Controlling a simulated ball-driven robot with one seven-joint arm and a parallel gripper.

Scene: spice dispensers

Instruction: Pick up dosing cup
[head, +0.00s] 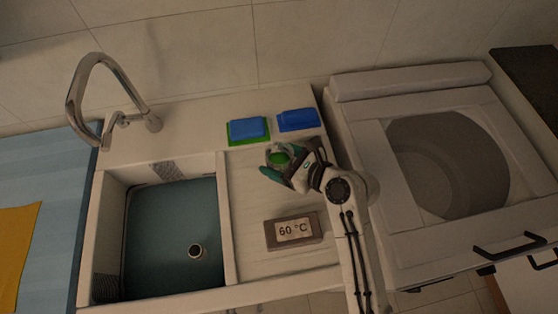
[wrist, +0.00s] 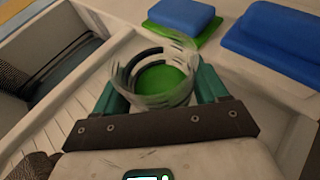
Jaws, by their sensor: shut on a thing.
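The dosing cup (wrist: 154,72) is a clear round cup with green in its bottom. In the wrist view it sits between the two teal fingers of my gripper (wrist: 160,98), one finger on each side. My gripper is shut on it. In the head view the cup (head: 279,154) shows at the end of my gripper (head: 283,168), over the white drainboard right of the sink. I cannot tell whether the cup touches the board or is lifted.
Blue sponges (head: 248,128) and (head: 298,119) lie behind the cup, the left one on a green pad. A 60 °C display (head: 293,231) lies in front. The sink (head: 172,240) is left, with a tall faucet (head: 110,90). A washing machine (head: 440,170) stands right.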

